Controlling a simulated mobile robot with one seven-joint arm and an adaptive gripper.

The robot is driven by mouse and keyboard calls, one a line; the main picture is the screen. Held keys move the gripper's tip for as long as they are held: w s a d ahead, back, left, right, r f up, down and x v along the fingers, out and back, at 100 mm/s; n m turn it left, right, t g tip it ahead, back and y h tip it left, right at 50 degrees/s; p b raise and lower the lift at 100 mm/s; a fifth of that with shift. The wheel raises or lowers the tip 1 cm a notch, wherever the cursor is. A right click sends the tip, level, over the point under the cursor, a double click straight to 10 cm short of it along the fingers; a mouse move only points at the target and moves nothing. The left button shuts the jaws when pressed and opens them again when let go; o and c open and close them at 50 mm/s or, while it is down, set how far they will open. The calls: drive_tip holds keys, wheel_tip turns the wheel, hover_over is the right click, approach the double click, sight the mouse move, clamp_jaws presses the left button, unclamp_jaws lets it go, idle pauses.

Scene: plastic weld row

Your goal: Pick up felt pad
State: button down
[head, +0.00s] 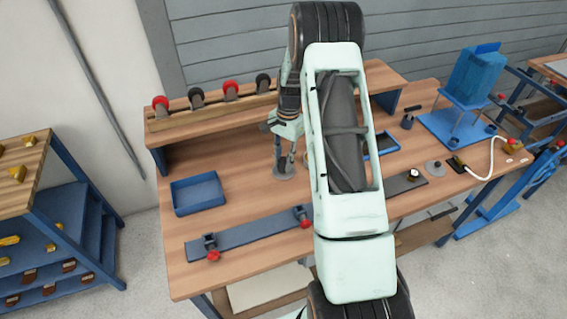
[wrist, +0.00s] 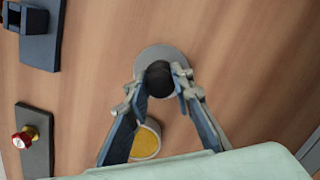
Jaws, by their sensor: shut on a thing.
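A dark round piece (wrist: 159,76), which I take to be the felt pad, sits between my fingertips in the wrist view. The disc also shows in the head view on the bench (head: 283,174), under my gripper (head: 284,160). My gripper (wrist: 160,80) is shut on the dark piece. The fingers hide its sides. I cannot tell whether it rests on the disc or is a little above it.
A round pot with a yellow inside (wrist: 146,141) stands close by my fingers. A blue tray (head: 199,193) and a blue-grey plate with red-knobbed clamps (head: 250,234) lie on the bench. A raised shelf (head: 220,108) runs behind. My arm hides the bench's middle.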

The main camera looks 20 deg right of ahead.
sight(283, 159)
drive_tip(key=shift+r, duration=0.45)
wheel_tip(283, 159, up, 2)
drive_tip(key=shift+r, duration=0.15)
drive_tip(key=s+d+r+b, duration=0.2)
drive_tip(key=s+d+r, duration=0.7)
drive_tip(key=s, duration=0.1)
drive_tip(key=shift+s+r+b, duration=0.35)
drive_tip(key=shift+r, duration=0.05)
drive_tip(key=c, duration=2.4)
unclamp_jaws()
drive_tip(key=c, duration=0.3)
